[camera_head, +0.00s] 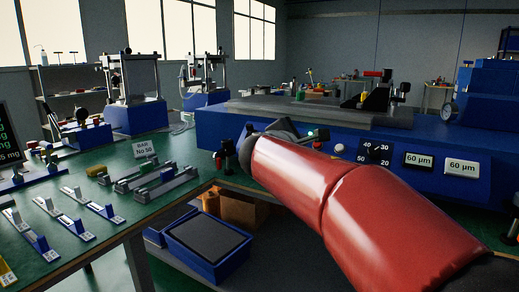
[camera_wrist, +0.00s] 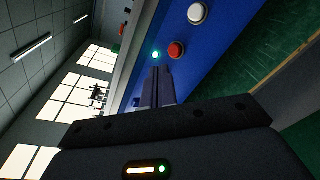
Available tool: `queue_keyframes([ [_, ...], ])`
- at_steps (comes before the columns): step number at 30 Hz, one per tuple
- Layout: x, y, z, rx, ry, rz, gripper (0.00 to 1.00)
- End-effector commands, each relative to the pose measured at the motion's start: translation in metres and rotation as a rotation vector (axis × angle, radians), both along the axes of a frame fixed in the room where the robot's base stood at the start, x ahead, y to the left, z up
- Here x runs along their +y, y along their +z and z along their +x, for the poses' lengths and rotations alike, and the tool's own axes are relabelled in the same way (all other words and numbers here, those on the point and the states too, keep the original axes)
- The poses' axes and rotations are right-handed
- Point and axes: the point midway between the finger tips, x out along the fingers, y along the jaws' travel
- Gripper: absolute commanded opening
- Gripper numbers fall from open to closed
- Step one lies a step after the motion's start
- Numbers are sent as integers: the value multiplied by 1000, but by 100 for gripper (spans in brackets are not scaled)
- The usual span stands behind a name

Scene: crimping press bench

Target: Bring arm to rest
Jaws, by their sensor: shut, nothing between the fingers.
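My gripper (camera_wrist: 157,88) shows in the wrist view with its two fingers together and nothing between them. It points at the blue front of the press bench machine (camera_wrist: 222,50), near a red button (camera_wrist: 177,50), a white button (camera_wrist: 197,13) and a lit green lamp (camera_wrist: 155,55). I cannot tell whether the fingertips touch the panel.
The green bench (camera_head: 140,215) at left holds several blue-and-grey fixtures and a label sign (camera_head: 144,149). Blue bins (camera_head: 207,248) stand below the bench.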

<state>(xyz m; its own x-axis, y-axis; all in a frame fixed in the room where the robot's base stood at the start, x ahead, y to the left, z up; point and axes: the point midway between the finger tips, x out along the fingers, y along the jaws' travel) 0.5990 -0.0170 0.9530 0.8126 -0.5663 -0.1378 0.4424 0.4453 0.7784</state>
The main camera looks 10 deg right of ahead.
Motion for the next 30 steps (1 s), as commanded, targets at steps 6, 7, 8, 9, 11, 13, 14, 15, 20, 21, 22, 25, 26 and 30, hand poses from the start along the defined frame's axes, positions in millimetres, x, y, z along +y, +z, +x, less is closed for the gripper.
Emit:
queue_keyframes([
  [6,-54,-87,-118,11,-240,670,0],
  [7,-55,-101,-136,9,-281,763,0],
  [8,-55,-114,-153,7,-325,858,0],
  [9,-52,-131,-177,0,-382,980,0],
  [11,-45,-156,-210,-9,-475,1156,0],
  [13,-33,-181,-245,-25,-581,1343,0],
  [14,-27,-191,-258,-32,-623,1414,0],
  [15,-19,-202,-273,-41,-677,1502,0],
  [20,7,-233,-312,-70,-837,1742,0],
  [21,11,-237,-317,-74,-861,1775,0],
  [22,13,-239,-319,-76,-874,1795,0],
  [25,17,-243,-323,-80,-899,1826,0],
  [26,17,-243,-323,-79,-900,1829,0],
  [30,17,-243,-323,-78,-899,1827,0],
])
